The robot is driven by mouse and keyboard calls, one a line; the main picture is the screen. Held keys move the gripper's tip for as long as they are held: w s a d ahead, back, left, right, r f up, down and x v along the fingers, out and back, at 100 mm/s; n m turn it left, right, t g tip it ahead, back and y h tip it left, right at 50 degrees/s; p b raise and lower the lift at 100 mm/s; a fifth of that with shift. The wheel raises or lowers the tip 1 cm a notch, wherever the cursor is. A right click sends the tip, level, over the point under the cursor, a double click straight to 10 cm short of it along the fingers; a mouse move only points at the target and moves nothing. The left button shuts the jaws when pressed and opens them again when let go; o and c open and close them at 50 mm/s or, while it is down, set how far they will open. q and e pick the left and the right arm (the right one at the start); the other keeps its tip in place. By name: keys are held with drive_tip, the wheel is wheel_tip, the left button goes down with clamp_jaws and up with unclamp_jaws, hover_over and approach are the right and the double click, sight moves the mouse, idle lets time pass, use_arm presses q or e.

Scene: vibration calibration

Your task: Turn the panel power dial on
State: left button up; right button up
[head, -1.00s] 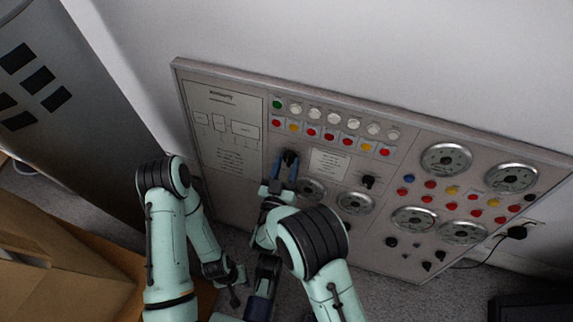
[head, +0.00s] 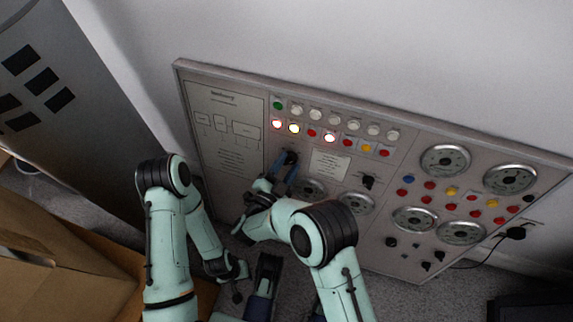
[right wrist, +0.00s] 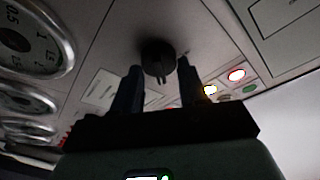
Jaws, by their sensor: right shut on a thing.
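The panel (head: 225,176) leans against the wall, with a black power dial (head: 290,157) left of its middle, below the rows of buttons. My right gripper (head: 284,172) is at this dial, its two dark fingers shut on it and tilted in the head view. In the right wrist view the dial (right wrist: 158,58) shows between the fingertips of the gripper (right wrist: 160,80). Several lamps glow, among them a red one (head: 277,124), a yellow one (head: 294,128) and another red one (head: 329,138). My left arm is folded at the left; its gripper jaws cannot be made out.
A second black knob (head: 368,182) sits right of the dial. Round gauges (head: 446,160) cover the right part of the panel. A cardboard box (head: 60,255) stands at the lower left, a grey cabinet (head: 75,110) behind it. A black plug (head: 516,233) is at the right.

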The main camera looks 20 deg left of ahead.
use_arm(q)
drive_tip(key=shift+w+r, duration=0.15)
drive_tip(key=shift+w, duration=0.1)
use_arm(e)
drive_tip(key=shift+m, duration=0.8)
drive_tip(key=o, duration=1)
use_arm(q)
drive_tip(key=w+d+r+t+p, duration=0.2)
drive_tip(key=w+r+p, duration=0.3)
drive_tip(key=w+r, duration=0.3)
drive_tip(key=shift+r+m+t+p, duration=0.25)
drive_tip(key=shift+m+t+p, duration=0.15)
drive_tip(key=shift+t, duration=0.3)
use_arm(e)
wheel_tip(320, 180, up, 20)
